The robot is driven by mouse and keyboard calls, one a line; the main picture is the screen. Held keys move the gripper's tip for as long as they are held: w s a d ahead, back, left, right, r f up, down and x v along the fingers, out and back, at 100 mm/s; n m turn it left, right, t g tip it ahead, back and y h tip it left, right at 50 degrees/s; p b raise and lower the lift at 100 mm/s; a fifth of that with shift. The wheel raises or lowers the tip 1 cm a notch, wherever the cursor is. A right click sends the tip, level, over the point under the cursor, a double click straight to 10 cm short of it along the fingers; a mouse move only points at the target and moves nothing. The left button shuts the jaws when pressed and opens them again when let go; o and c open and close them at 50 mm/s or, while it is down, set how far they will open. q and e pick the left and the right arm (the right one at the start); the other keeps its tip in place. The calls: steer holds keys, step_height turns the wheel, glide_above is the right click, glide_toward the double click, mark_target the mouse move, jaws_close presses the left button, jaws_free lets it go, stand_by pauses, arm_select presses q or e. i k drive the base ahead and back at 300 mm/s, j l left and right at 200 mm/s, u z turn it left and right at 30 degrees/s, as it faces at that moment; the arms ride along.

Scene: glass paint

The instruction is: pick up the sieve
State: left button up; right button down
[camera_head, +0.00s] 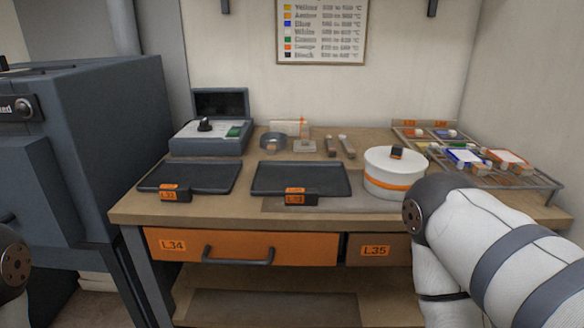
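A small round grey ring-shaped item with an orange tag, which looks like the sieve (273,140), lies at the back middle of the workbench. It is small in the picture, so I cannot make out any mesh. Nothing holds it. Neither gripper is in view. Part of my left arm shows at the lower left edge, and my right arm covers the lower right, in front of the bench.
Two dark trays, a left one (204,178) and a right one (315,180), lie near the front of the workbench (250,211). A grey device (210,137) is back left; a rack (515,178) holds colored items.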

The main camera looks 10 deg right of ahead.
mark_target(273, 143)
steer(key=i+l+u, duration=0.1)
steer(key=l+u, duration=0.35)
steer(key=i+l+u, duration=0.1)
steer(key=l+u, duration=0.15)
steer(key=u, duration=0.25)
steer(key=l+u, duration=0.45)
steer(key=k+j, duration=0.05)
steer(key=j, duration=0.05)
